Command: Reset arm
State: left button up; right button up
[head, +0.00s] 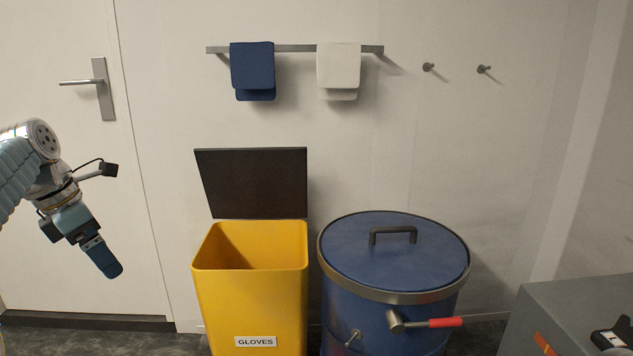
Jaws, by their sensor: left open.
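My left arm comes in from the left edge. Its gripper (108,264) points down and to the right in front of the white door, with dark blue finger pads. It is seen nearly side-on, so the gap between the fingers does not show; it is open, and nothing shows held in it. It hangs in the air to the left of the yellow bin, apart from it. My right gripper is not in view.
A yellow bin (253,302) labelled GLOVES stands with its dark lid (253,184) raised. Beside it is a blue drum (393,250), lid on, with a red-ended lever (440,323). A rail (295,48) holds blue and white cloths. A grey cabinet (572,310) stands lower right.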

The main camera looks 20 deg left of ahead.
pick_arm(q)
jog(key=w+d+f+m, duration=0.2)
jog(key=w+f+m, duration=0.15)
jog(key=f, duration=0.35)
jog(key=w+d+f+m+h, duration=0.1)
jog(key=w+d+f+m, duration=0.1)
jog(key=w+f, duration=0.4)
jog(key=w+d+f+m, duration=0.2)
jog(key=w+f, duration=0.1)
jog(key=f, duration=0.5)
jog(key=w+d+f+m+g+h, duration=0.1)
jog(key=d+f+m, duration=0.6)
jog(key=d+f, duration=0.8)
jog(key=s+d+f+m, duration=0.85)
jog(key=d+f, duration=0.35)
jog(key=f, duration=0.3)
jog(key=s+d+f+m, duration=0.2)
jog(key=s+d+m, duration=0.1)
jog(key=s, duration=0.3)
jog(key=s+d+f+m+g, duration=0.1)
jog(key=s+d+f+m, duration=0.1)
jog(key=s, duration=0.3)
jog(key=shift+s+d+m+h, duration=0.3)
jog(key=shift+s+d+m, duration=0.1)
jog(key=shift+d, duration=0.15)
jog(key=shift+w+f, duration=0.1)
